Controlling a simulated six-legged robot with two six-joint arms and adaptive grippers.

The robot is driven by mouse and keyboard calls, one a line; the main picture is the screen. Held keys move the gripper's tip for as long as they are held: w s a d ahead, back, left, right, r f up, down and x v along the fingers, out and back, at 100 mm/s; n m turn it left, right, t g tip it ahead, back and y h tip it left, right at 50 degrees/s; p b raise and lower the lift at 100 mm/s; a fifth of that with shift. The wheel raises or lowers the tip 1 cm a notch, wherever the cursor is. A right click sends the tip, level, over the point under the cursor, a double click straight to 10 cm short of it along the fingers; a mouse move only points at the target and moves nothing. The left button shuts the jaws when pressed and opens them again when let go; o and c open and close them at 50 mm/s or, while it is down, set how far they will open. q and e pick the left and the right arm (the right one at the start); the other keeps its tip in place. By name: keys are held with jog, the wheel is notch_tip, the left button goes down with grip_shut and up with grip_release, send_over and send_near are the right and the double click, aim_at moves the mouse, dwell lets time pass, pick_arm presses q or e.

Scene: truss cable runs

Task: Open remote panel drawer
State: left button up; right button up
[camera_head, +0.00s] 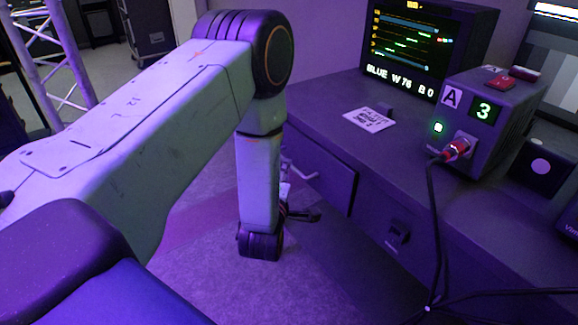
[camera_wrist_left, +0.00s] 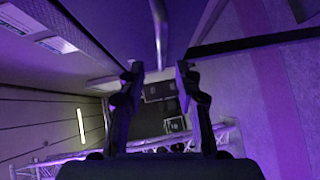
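My left gripper (camera_wrist_left: 159,72) is open, with a finger on each side of the bar and no visible contact. In the head view the gripper is mostly hidden behind my forearm, low by the drawer. My right gripper is not in view.
On the desk stand a monitor (camera_head: 420,45), a grey box marked A 3 (camera_head: 490,110) with a red plug and black cables, and a white card (camera_head: 370,119). A second front with a dark latch (camera_head: 398,234) lies to the right. The floor (camera_head: 200,270) below is clear.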

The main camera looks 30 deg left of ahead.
pick_arm(q)
jog(key=b+x, duration=0.1)
jog(key=x, duration=0.3)
jog(key=shift+w+f, duration=0.2)
jog(key=shift+w, duration=0.25)
jog(key=shift+w+a, duration=0.2)
jog(key=shift+w, duration=0.15)
jog(key=shift+d, duration=0.1)
jog(key=shift+c, duration=0.2)
grip_shut()
